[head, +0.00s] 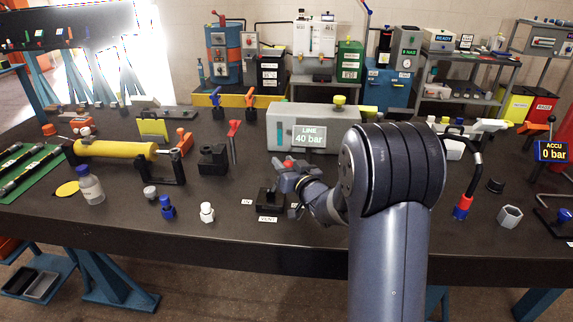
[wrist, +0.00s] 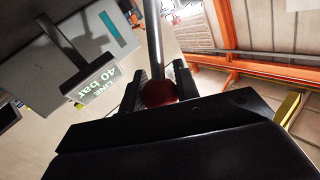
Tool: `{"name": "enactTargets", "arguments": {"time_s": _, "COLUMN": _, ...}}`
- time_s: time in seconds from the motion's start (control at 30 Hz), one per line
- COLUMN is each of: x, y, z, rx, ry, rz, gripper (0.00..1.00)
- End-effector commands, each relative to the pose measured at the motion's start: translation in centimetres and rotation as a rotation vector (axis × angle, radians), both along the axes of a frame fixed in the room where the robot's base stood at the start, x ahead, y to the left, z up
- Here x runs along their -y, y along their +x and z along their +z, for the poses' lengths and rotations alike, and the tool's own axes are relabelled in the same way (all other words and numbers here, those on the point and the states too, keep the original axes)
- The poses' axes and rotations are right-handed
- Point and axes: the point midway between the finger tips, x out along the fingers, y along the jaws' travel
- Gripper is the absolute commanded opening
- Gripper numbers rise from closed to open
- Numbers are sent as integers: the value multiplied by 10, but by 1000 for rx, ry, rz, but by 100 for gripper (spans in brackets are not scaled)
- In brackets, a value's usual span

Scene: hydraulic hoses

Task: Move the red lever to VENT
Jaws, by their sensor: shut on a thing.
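The red lever shows as a red ball knob (head: 287,162) over a small black base (head: 268,199) near the table's front edge. In the wrist view its red ball (wrist: 158,93) sits between my two dark fingers, with a metal rod beyond it. My gripper (head: 291,170) is shut on the knob. My fingers partly cover the lever, so its exact tilt is hard to tell. A VENT label (head: 267,219) lies in front of the base, and a smaller label (head: 246,202) lies to its left.
A grey box (head: 315,117) behind the lever has a display (head: 309,136) reading LINE 40 bar. A red-handled valve (head: 233,132) stands behind left. A white fitting (head: 207,212) and a blue fitting (head: 167,207) stand left. A display at far right (head: 552,151) reads ACCU 0 bar.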

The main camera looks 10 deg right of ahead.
Motion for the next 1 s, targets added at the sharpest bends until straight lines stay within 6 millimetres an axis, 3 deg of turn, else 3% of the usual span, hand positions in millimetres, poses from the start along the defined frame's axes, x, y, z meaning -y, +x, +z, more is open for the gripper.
{"name": "enactTargets", "arguments": {"time_s": 0.4, "x": -36, "y": 11, "z": 7, "rx": -100, "ry": -310, "rz": 2, "gripper": 0}}
{"name": "enactTargets", "arguments": {"time_s": 0.57, "x": -46, "y": 15, "z": 6, "rx": -103, "ry": -321, "rz": 3, "gripper": 0}}
{"name": "enactTargets", "arguments": {"time_s": 0.87, "x": -47, "y": 15, "z": 7, "rx": -105, "ry": -317, "rz": 3, "gripper": 0}}
{"name": "enactTargets", "arguments": {"time_s": 0.9, "x": -47, "y": 15, "z": 6, "rx": -105, "ry": -317, "rz": 3, "gripper": 32}}
{"name": "enactTargets", "arguments": {"time_s": 1.0, "x": -47, "y": 15, "z": 7, "rx": -105, "ry": -317, "rz": 2, "gripper": 41}}
